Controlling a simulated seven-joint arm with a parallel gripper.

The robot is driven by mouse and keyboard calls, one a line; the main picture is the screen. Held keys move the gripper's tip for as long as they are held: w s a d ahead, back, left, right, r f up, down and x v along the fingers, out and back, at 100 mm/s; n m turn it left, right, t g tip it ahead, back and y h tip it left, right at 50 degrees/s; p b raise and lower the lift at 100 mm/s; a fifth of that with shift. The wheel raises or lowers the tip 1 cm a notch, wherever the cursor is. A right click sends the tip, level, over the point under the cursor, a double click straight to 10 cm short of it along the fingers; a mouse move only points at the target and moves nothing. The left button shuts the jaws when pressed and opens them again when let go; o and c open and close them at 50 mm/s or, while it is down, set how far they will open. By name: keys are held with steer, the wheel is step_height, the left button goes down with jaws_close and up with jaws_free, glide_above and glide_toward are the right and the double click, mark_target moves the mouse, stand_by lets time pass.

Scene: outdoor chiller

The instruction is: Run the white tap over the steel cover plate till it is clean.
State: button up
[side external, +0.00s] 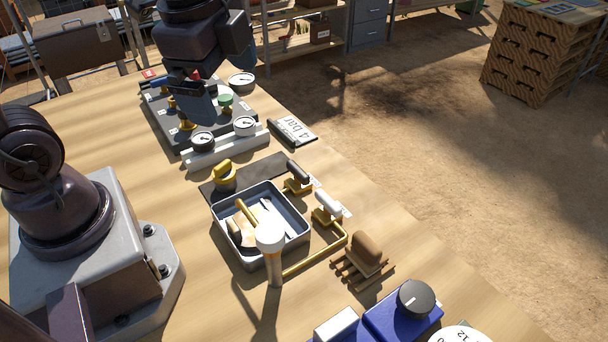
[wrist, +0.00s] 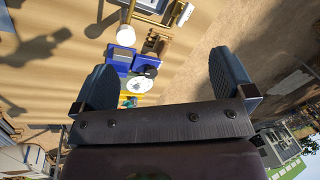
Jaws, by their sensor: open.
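The white tap (side external: 328,204) has a white lever on a brass body and stands at the right edge of a steel basin (side external: 262,262). A brass pipe runs from it to a white-headed post (side external: 270,240) at the basin's front. The basin holds a pale flat piece (side external: 278,220) and a yellow-handled item (side external: 246,212); I cannot tell whether the flat piece is the steel cover plate. My gripper (side external: 220,85) is open and empty, above the grey gauge panel behind the basin. Its two fingers stand wide apart in the wrist view (wrist: 163,80).
A black-handled tap (side external: 298,173) stands behind the white one. A yellow knob (side external: 224,174) is at the basin's back left. The gauge panel (side external: 160,118) and a blue box (side external: 390,318) flank the work.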

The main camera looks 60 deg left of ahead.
steer(key=s+a+r+n+t, duration=0.3)
steer(key=a+n, duration=0.3)
steer(key=n, duration=0.5)
steer(key=shift+s+h, duration=0.4)
steer(key=shift+s, duration=0.3)
